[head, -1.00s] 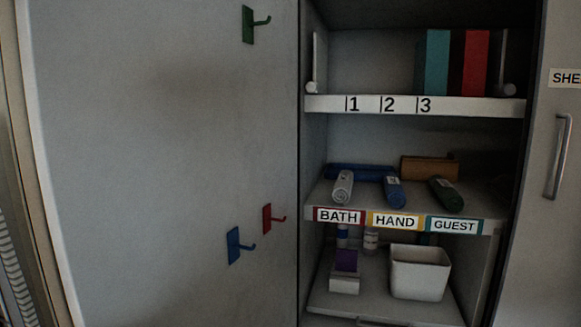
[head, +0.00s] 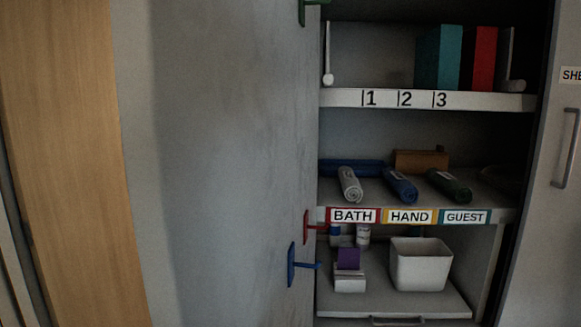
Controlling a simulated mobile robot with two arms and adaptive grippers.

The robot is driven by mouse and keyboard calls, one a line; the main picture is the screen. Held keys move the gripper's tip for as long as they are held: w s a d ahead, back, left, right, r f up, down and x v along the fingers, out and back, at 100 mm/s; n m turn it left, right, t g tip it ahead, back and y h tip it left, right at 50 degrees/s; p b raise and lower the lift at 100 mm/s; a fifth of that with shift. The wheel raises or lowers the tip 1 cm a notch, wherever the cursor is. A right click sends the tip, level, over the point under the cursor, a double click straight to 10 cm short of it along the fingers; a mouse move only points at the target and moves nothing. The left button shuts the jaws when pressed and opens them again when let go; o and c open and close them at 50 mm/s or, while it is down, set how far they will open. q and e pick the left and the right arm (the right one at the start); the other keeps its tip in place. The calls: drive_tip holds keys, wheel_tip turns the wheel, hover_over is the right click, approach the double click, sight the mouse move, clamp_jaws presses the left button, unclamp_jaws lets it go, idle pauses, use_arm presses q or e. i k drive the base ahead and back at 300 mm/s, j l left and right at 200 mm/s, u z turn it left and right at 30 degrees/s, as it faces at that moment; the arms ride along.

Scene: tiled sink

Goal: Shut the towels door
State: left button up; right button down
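The towels door is most likely the grey panel (head: 235,165) on the left of the head view. It stands open beside the cabinet, its inner face seen at a steep slant. A green hook (head: 312,8), a red hook (head: 307,227) and a blue hook (head: 292,265) are on it near the cabinet side. The middle shelf of the open cabinet holds a white roll (head: 350,184), a blue roll (head: 400,185) and a green roll (head: 449,186), above BATH, HAND and GUEST labels. Neither gripper shows, so any contact with the door is hidden.
A wooden panel (head: 65,160) stands left of the door. The upper shelf (head: 465,100) holds teal and red upright blocks. Below are a white bin (head: 420,262) and a tray with a handle (head: 397,321). A grey door with a handle (head: 568,150) is at the right.

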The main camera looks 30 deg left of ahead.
sight(218, 103)
drive_tip(key=k+j, duration=0.1)
drive_tip(key=j, duration=0.35)
drive_tip(key=k+j+z, duration=0.15)
drive_tip(key=j, duration=0.8)
drive_tip(key=k+z, duration=0.05)
